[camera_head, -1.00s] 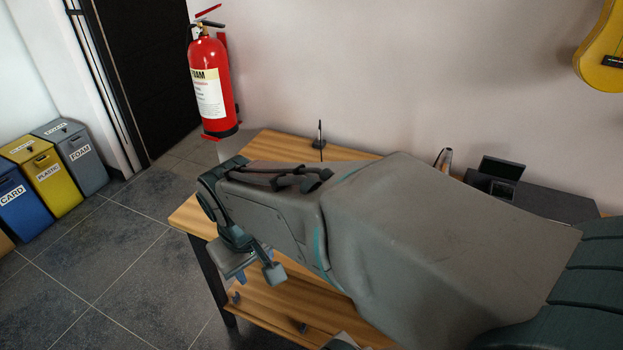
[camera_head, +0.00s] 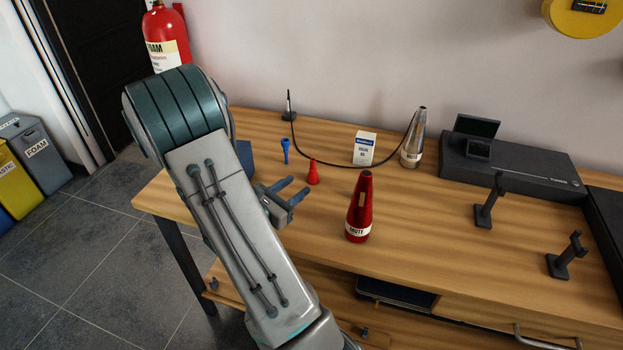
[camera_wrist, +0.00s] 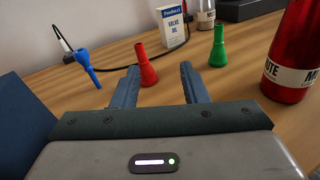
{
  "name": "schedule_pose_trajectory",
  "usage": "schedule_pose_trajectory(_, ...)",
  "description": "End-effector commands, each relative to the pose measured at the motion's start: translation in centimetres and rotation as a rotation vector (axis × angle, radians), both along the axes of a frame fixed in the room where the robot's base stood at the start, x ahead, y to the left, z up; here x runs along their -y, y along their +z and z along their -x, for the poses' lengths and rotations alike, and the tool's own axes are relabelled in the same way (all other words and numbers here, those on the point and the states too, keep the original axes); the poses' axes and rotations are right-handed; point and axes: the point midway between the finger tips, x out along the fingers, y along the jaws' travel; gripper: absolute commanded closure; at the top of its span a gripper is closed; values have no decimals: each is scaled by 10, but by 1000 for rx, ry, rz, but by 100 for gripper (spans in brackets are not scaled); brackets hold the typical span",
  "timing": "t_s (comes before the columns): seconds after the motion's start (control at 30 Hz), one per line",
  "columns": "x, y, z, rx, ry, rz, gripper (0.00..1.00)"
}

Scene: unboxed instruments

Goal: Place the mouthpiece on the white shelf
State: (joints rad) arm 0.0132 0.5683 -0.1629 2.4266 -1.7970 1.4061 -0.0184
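A red cone-shaped mouthpiece (camera_head: 313,174) stands upright on the wooden table (camera_head: 260,235); it also shows in the wrist view (camera_wrist: 146,68). In the wrist view the red mouthpiece appears between the fingers (camera_wrist: 159,67). I see no white shelf.
A red mute (camera_head: 358,212) stands right of my gripper. Behind are a valve oil box (camera_head: 364,149), a silver mute (camera_head: 412,140) and a cable. A dark blue box (camera_wrist: 18,112) is close on the left.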

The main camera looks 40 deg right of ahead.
Motion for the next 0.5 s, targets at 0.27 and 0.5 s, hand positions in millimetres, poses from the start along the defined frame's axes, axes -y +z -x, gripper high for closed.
schedule_pose_trajectory(0.27,10,-20,-23,-86,117,59,60)
schedule_pose_trajectory(0.5,55,-19,-32,-85,115,60,60)
